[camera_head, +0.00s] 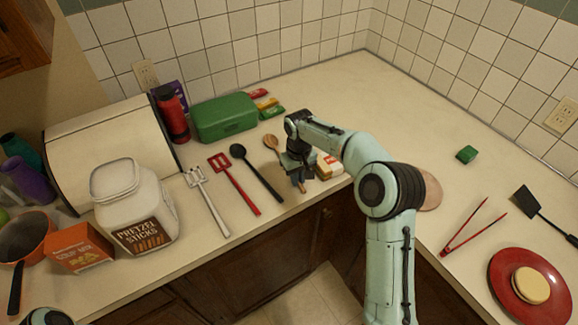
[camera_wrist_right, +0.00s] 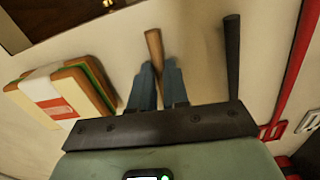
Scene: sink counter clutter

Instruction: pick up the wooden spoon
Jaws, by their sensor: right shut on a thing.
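The wooden spoon (camera_head: 271,143) lies on the counter to the right of a black spoon, its bowl toward the wall. My right gripper (camera_head: 301,181) is over its handle and hides part of it. In the right wrist view the handle (camera_wrist_right: 154,45) runs between the fingers of my right gripper (camera_wrist_right: 158,75), which are shut on it. I cannot tell whether the spoon is clear of the counter. My left gripper is not clearly in view; only a piece of my own body shows at the lower left edge.
A black spoon (camera_head: 258,172), a red slotted turner (camera_head: 234,184) and a white slotted turner (camera_head: 208,201) lie to the left. A bread-like packet (camera_head: 328,167) is close on the right, also in the wrist view (camera_wrist_right: 55,95). A green box (camera_head: 224,118) stands behind.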

